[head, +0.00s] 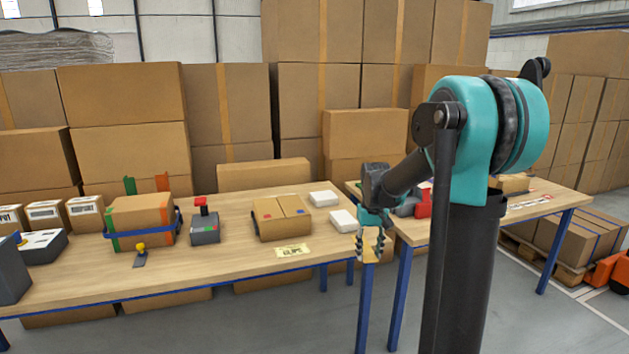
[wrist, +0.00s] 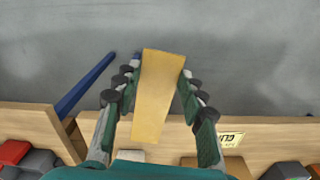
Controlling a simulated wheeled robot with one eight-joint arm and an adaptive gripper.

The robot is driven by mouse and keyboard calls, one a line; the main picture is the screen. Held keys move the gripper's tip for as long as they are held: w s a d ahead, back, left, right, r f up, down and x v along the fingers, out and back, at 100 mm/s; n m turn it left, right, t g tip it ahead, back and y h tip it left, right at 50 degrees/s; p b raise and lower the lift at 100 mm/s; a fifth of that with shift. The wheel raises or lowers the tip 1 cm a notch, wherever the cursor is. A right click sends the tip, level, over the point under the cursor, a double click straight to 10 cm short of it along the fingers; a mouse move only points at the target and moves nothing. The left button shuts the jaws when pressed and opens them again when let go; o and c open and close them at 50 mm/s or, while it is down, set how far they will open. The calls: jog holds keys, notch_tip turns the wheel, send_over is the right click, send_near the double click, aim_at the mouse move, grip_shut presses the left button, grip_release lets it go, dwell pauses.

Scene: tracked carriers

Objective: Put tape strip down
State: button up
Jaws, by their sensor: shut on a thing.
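The tape strip (wrist: 158,95) is a flat, tan-yellow length held between the fingers of my gripper (wrist: 160,76) in the wrist view. Its far end reaches past the fingertips, with grey floor behind it. In the head view my gripper (head: 370,246) points down by the gap between the two tables, near their front edges. The strip appears clear of the table tops.
The right table (head: 440,231) holds red and grey items. Stacked cartons stand behind.

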notch_tip(320, 180, down, 19)
jog(key=w+d+m, duration=0.1)
jog(key=w+d, duration=0.1)
jog(key=shift+w+m, duration=0.15)
jog(key=shift+m, duration=0.15)
